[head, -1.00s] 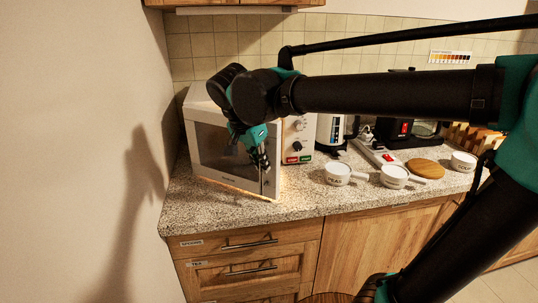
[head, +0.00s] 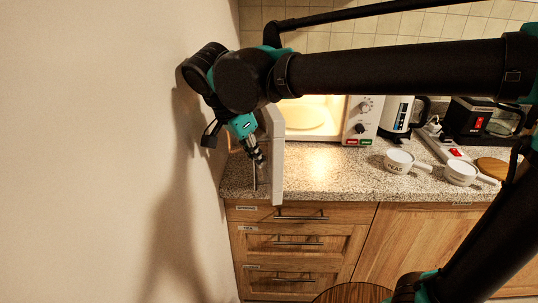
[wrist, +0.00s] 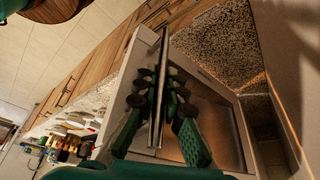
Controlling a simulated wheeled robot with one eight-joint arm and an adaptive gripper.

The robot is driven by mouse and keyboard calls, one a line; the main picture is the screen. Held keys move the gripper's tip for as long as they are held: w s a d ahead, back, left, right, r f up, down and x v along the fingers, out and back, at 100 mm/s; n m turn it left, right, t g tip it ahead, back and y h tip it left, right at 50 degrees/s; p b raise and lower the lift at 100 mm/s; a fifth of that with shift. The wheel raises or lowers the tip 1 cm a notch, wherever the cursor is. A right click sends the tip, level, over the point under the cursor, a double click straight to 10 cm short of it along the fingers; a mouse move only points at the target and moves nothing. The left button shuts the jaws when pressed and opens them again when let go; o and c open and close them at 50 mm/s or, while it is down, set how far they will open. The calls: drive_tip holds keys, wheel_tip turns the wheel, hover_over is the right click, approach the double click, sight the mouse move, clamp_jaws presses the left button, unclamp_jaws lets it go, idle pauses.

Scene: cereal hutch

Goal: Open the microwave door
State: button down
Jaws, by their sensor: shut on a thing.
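The microwave (head: 358,118) stands on the counter against the left wall. Its door (head: 278,160) is swung wide open, seen nearly edge-on and pointing toward the counter's front edge. The lit cavity with a round turntable (head: 300,117) shows behind it. My gripper (head: 260,160) is on the left, outer side of the door, shut on the vertical door handle (head: 255,181). In the wrist view the metal handle (wrist: 161,75) runs between my two green fingers, with the door's dark window (wrist: 213,118) behind. My arm hides part of the microwave's top.
The wall (head: 130,120) is close to the left of my gripper. The counter (head: 330,175) before the microwave is clear.

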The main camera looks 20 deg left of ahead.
drive_tip(key=shift+s+a, duration=0.2)
drive_tip(key=shift+s, duration=0.05)
drive_tip(key=c, duration=1.6)
unclamp_jaws()
drive_tip(key=shift+r, duration=0.1)
wheel_tip(320, 180, up, 10)
drive_tip(key=shift+f, duration=0.1)
